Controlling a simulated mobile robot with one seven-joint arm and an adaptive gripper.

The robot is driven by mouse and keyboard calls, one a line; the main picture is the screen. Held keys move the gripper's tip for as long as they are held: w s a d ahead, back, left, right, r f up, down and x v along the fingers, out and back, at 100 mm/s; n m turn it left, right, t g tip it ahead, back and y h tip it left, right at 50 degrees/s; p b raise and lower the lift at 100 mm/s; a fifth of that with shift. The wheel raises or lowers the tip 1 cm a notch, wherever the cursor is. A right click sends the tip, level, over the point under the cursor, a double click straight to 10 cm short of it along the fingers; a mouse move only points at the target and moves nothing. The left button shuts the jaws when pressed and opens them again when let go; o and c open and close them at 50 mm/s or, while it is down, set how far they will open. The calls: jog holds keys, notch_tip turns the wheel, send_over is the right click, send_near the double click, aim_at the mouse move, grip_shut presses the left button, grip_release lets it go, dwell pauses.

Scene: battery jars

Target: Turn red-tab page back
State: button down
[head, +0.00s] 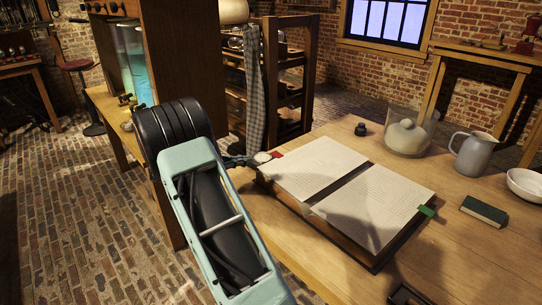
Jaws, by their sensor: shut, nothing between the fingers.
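A thick open book (377,263) with a dark cover lies on the wooden table. Its left page (318,165) and right page (375,205) lie flat, with a dark gap between them. A red tab (277,154) sticks out at the left page's far left edge. A green tab (426,211) sticks out at the right page's right edge. My gripper (258,159) is shut and empty beside the red tab, at the book's left edge. It is small and partly hidden by my arm. I cannot tell whether it touches the tab.
Right of the book stand a glass jar (408,136), a grey pitcher (474,154), a white bowl (525,184) and a small green book (484,210). A small dark bottle (361,129) stands behind. A black object (408,295) lies at the front. The table (480,262) is clear at front right.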

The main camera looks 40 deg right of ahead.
jog(key=b+x, duration=0.2)
jog(key=x, duration=0.7)
jog(key=shift+s+f, duration=0.1)
jog(key=shift+f, duration=0.05)
jog(key=shift+d+f, duration=0.1)
jog(key=shift+d, duration=0.4)
